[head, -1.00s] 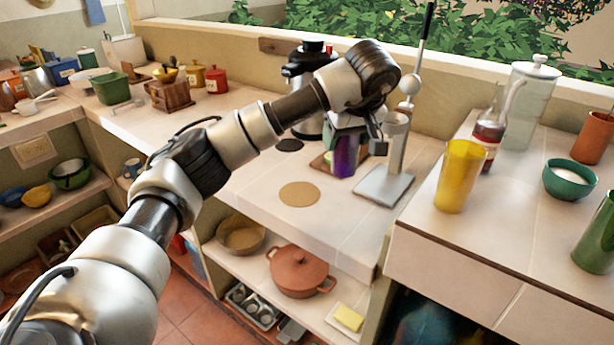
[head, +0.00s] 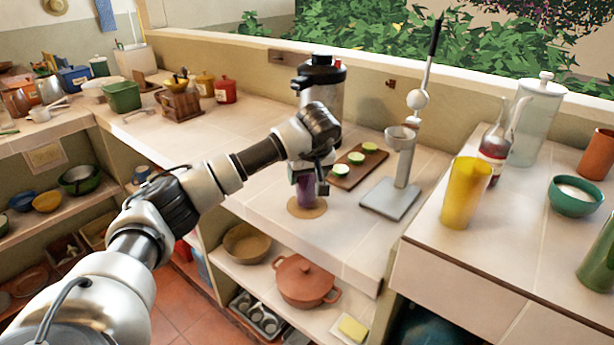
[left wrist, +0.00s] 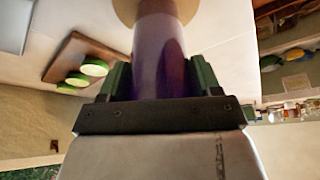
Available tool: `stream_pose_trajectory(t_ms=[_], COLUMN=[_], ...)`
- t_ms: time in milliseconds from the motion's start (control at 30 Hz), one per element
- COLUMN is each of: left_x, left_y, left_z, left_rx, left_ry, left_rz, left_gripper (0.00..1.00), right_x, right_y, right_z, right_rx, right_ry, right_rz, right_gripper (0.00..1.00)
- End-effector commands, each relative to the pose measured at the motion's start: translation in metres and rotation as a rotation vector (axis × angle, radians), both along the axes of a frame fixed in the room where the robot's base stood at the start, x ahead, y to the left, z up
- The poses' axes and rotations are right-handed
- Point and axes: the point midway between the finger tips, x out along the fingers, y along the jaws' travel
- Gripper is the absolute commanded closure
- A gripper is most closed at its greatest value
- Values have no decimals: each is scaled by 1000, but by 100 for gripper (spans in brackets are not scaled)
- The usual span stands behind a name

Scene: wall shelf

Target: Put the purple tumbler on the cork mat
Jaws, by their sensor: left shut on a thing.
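The purple tumbler (head: 306,190) is upright in my left gripper (head: 305,176), over the round cork mat (head: 306,211) near the counter's front edge. In the left wrist view the tumbler (left wrist: 159,55) is between the two green-padded fingers of the gripper (left wrist: 160,82), which are shut on it. The mat (left wrist: 124,10) shows behind the tumbler's base there. I cannot tell whether the base touches the mat. My right gripper is not in view.
A wooden board (head: 350,168) with cucumber slices lies behind and right of the mat. A grey-based lever press (head: 392,198) stands further right. A black-lidded canister (head: 322,85) is at the back. A yellow tumbler (head: 466,192) stands on the right counter.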

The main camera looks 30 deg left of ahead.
Motion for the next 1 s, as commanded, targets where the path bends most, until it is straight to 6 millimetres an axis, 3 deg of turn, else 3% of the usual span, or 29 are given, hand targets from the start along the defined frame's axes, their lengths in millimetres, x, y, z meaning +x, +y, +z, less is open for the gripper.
stream_pose_trajectory(t_ms=[500,533,667,1000], left_x=[0,0,0,0], left_y=[0,0,0,-1], left_z=[-13,-13,-13,-9], left_rx=[-1,-1,-1,-1], left_ry=[-2,-1,-1,-2], left_rz=[0,1,1,0], left_gripper=[75,32,12,11], right_x=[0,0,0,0], right_y=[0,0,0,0], right_z=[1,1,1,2], right_rx=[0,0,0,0], right_ry=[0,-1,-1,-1], right_rz=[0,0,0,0], right_gripper=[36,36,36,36])
